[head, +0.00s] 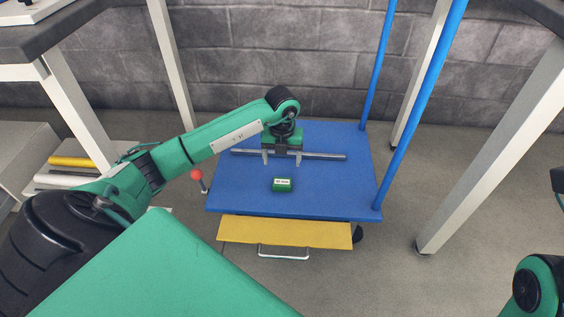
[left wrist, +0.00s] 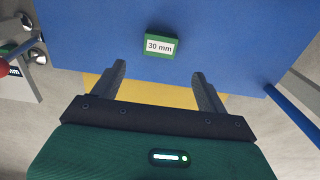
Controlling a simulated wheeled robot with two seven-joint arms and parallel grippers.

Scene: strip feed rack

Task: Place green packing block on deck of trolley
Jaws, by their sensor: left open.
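The green packing block (head: 282,185) sits on the blue deck of the trolley (head: 335,185), near the middle of its front half. In the left wrist view the block (left wrist: 161,46) shows a white "30 mm" label, and bare blue deck (left wrist: 235,45) surrounds it. My left gripper (head: 282,160) is above the deck, behind the block in the head view. Its fingers (left wrist: 158,75) are open, apart and empty. The block lies beyond the fingertips, clear of them. My right gripper is out of view; only part of my right arm shows at lower right.
A yellow panel (head: 285,232) with a metal handle (head: 284,252) sits below the deck's front edge. Blue posts (head: 420,105) rise at its right side. A red ball knob (head: 196,174) stands to its left. A grey bar (head: 325,156) shows behind the left gripper. Table legs flank the trolley.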

